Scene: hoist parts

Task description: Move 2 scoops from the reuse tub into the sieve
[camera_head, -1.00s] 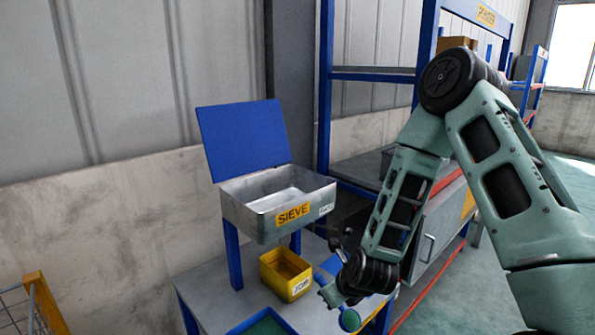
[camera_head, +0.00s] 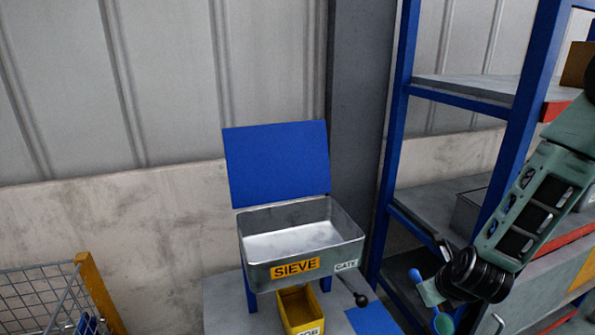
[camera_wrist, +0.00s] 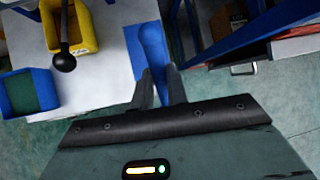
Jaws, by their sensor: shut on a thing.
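The metal sieve (camera_head: 262,258) stands on blue legs with its blue lid raised, and its tray looks empty. My gripper (camera_wrist: 162,90) is shut on the blue handle of a scoop (camera_wrist: 152,42). A blue tub (camera_wrist: 12,112) with a dark green inside shows at the left in the wrist view. Its label is not visible, so I cannot tell if it is the reuse tub.
A yellow tub (camera_head: 300,311) sits under the sieve. A black-knobbed lever (camera_head: 360,299) sticks out at the sieve's front right. A blue flat patch (camera_head: 374,320) lies on the grey table. A blue shelf rack (camera_head: 400,130) stands right; a wire basket (camera_head: 40,300) is at lower left.

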